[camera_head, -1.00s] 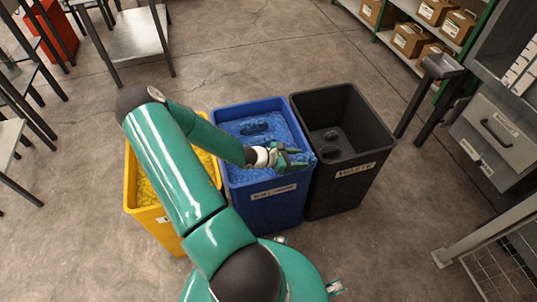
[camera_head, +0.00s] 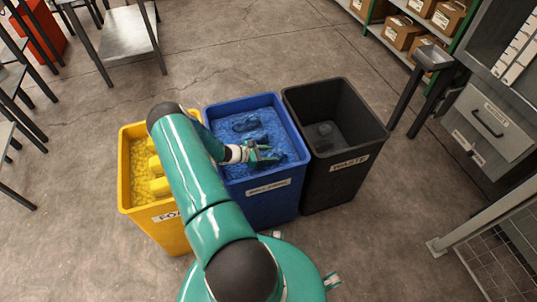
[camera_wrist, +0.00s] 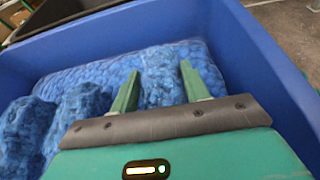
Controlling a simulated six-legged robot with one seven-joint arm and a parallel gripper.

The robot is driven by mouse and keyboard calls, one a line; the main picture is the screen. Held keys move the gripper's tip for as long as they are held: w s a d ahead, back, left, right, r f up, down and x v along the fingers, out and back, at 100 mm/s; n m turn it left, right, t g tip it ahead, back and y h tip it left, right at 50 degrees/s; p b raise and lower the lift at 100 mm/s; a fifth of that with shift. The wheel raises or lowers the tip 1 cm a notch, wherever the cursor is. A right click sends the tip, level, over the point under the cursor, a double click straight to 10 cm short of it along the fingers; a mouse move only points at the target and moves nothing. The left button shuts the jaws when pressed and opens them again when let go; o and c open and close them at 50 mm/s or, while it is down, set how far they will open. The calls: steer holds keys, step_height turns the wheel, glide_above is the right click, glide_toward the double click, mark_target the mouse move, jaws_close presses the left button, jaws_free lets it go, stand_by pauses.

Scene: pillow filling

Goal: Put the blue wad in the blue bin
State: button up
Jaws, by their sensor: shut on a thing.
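The blue bin (camera_head: 270,205) stands between the yellow bin and the black bin, filled with blue pieces (camera_head: 280,128). My gripper (camera_head: 268,152) is inside its rim outline, low over the fill. In the wrist view my gripper (camera_wrist: 160,88) is shut on a textured blue wad (camera_wrist: 163,70) between its two green fingers. The wad's lower part is hidden by the gripper body. Other blue wads (camera_wrist: 25,130) lie on the fill to the left in the wrist view. A dark blue wad (camera_head: 246,122) also shows in the head view. I cannot tell whether the held wad touches the fill.
The yellow bin (camera_head: 175,235) with yellow filling is on the left, partly behind my arm. A metal table (camera_head: 125,40), shelving and a grey cabinet (camera_head: 485,130) stand farther off.

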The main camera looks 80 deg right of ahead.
steer(key=o, duration=1)
steer(key=shift+w+f, duration=0.1)
steer(key=shift+f, duration=0.05)
steer(key=v, duration=1.2)
